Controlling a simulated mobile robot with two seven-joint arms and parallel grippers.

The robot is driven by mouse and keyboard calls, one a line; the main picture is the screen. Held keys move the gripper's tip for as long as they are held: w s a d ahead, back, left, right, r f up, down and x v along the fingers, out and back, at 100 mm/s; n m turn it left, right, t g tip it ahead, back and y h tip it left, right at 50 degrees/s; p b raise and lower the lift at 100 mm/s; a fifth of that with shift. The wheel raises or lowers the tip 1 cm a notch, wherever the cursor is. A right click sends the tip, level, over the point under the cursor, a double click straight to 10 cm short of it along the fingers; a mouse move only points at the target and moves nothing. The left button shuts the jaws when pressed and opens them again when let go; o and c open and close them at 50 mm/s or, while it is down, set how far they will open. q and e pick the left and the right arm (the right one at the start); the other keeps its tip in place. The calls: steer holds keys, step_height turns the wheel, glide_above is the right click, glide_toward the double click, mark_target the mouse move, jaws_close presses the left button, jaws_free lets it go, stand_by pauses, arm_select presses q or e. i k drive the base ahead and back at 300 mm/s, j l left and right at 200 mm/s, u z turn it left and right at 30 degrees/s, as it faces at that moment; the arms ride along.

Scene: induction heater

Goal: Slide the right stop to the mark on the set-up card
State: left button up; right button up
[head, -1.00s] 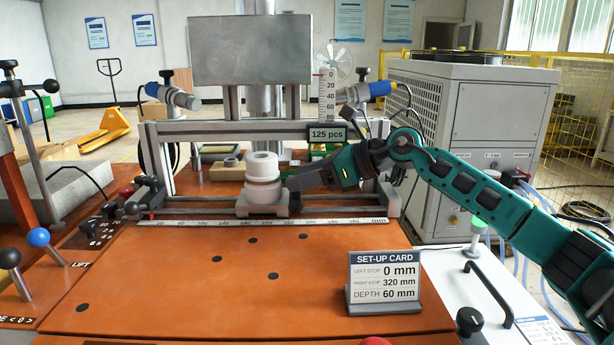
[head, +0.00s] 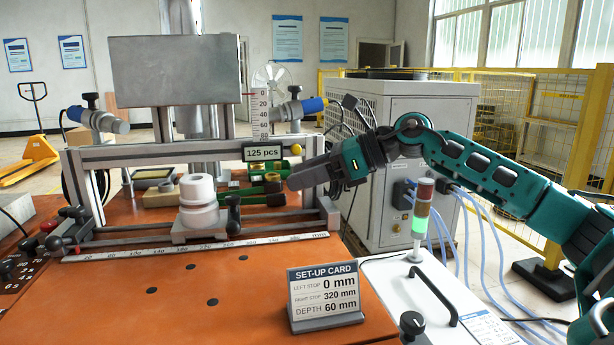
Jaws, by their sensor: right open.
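The right stop (head: 234,213) is a small black upright piece on the rail behind the ruler (head: 190,247), just right of the white stacked rings (head: 200,198). Its exact reading is too small to tell. The set-up card (head: 325,292) stands at the bench's front right and reads left stop 0 mm, right stop 320 mm, depth 60 mm. My right gripper (head: 291,182) points left, above and to the right of the right stop, apart from it. It is open with nothing seen in it; its fingers overlap in this view. My left gripper is not in view.
A frame crossbar with a 125 pcs display (head: 263,153) stands behind the rail. A signal lamp (head: 421,215) and a black handle (head: 432,297) are at the right. The orange bench top (head: 180,300) in front of the ruler is mostly clear.

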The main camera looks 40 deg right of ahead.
mark_target(233, 228)
steer(key=k+l, duration=0.35)
steer(key=l, duration=0.15)
steer(key=k+l, duration=0.75)
steer(key=l, duration=0.3)
